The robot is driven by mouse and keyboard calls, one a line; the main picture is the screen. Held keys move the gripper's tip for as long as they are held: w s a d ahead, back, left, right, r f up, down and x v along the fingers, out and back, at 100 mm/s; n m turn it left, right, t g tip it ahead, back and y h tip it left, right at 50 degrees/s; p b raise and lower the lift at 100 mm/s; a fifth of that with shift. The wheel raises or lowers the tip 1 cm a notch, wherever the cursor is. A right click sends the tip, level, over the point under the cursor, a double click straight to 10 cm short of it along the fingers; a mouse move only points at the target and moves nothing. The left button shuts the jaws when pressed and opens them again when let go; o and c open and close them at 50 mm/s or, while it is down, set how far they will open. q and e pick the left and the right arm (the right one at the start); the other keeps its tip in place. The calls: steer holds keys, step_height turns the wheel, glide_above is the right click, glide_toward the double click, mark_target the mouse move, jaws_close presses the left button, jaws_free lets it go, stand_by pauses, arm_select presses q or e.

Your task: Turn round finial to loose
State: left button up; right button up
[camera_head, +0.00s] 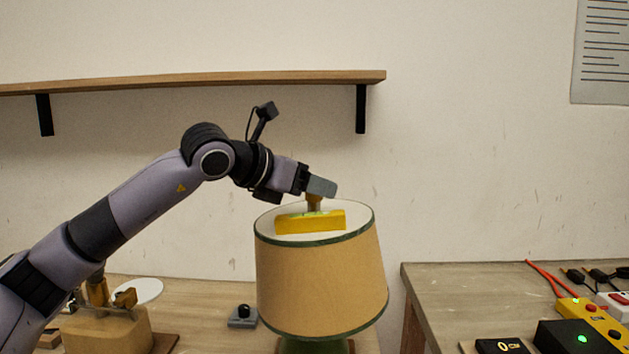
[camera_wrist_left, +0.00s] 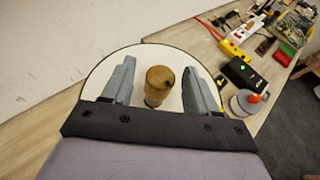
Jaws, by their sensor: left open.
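The round finial (camera_head: 314,203) is a brownish knob above the top of the tan, green-trimmed lampshade (camera_head: 320,275). It also shows in the left wrist view (camera_wrist_left: 160,84), upright over the pale shade top. My left gripper (camera_head: 322,187) comes in from the left, just above the finial. In the left wrist view its two grey fingers stand apart on either side of the finial, with a visible gap on each side. The gripper is open. The nearer finger hides part of the finial in the head view. My right gripper is not in view.
A yellow bar with a green patch (camera_head: 310,222) shows at the shade top, in front of the finial. A wooden shelf (camera_head: 200,82) is on the wall behind. A grey switch box (camera_head: 243,317) is left of the lamp. The right table (camera_head: 435,290) holds electrical parts.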

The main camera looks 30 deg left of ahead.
arm_select(q)
steer(key=shift+w+d+f, duration=0.1)
steer(key=shift+w+f, duration=0.1)
steer(key=shift+w, duration=0.25)
steer(key=c, duration=1)
steer(key=shift+o, duration=0.2)
